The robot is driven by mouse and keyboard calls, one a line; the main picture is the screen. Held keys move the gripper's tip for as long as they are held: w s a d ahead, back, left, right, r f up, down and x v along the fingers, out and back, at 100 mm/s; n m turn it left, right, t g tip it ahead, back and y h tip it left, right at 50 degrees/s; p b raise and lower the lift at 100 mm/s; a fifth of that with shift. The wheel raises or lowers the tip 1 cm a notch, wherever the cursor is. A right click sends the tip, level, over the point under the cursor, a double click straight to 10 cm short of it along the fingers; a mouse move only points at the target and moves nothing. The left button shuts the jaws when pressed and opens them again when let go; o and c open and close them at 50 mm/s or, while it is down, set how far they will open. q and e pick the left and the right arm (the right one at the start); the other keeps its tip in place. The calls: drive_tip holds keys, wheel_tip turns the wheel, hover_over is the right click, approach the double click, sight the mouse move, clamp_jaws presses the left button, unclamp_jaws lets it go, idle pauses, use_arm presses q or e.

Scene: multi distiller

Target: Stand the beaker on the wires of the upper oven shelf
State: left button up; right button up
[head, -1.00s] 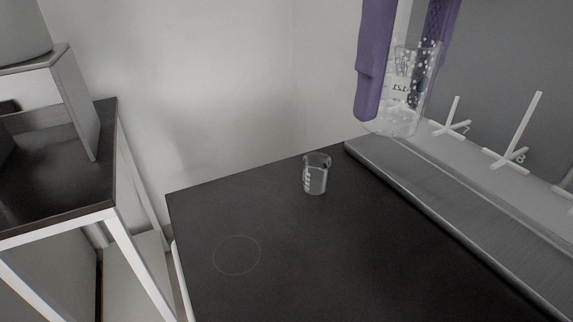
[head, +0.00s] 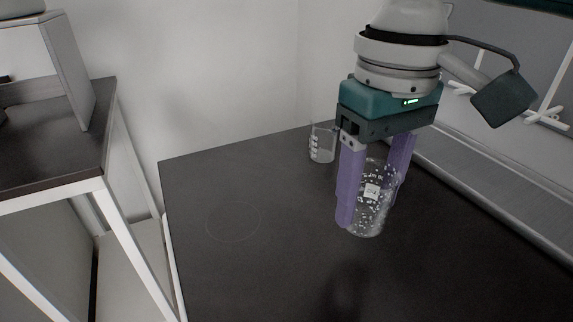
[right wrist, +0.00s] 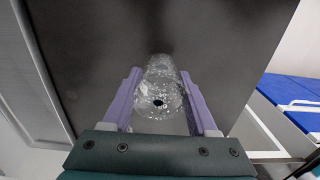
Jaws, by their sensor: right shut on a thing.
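My right gripper (head: 371,212) points down over the black worktop, its purple fingers shut on a clear glass beaker (head: 366,208) with white specks and a label. The beaker is upright between the fingers. I cannot tell whether its base touches the worktop. In the right wrist view the beaker (right wrist: 160,80) shows between the fingers (right wrist: 160,115), with a dark spot in it. A smaller clear beaker (head: 322,146) with white markings stands farther back on the worktop, left of the gripper. My left gripper and the oven shelf are not in view.
The black worktop (head: 270,260) is bare at its front, apart from a faint circle (head: 233,222). A grey raised ledge with white stands (head: 546,116) runs along the right. A dark-topped table (head: 50,160) with a grey box-like frame stands at left, across a gap.

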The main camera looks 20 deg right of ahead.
sight(361, 227)
drive_tip(key=shift+f+b, duration=0.55)
drive_tip(key=shift+f, duration=1.8)
drive_tip(key=shift+f, duration=0.15)
drive_tip(key=o, duration=1.4)
drive_tip(key=shift+c, duration=0.2)
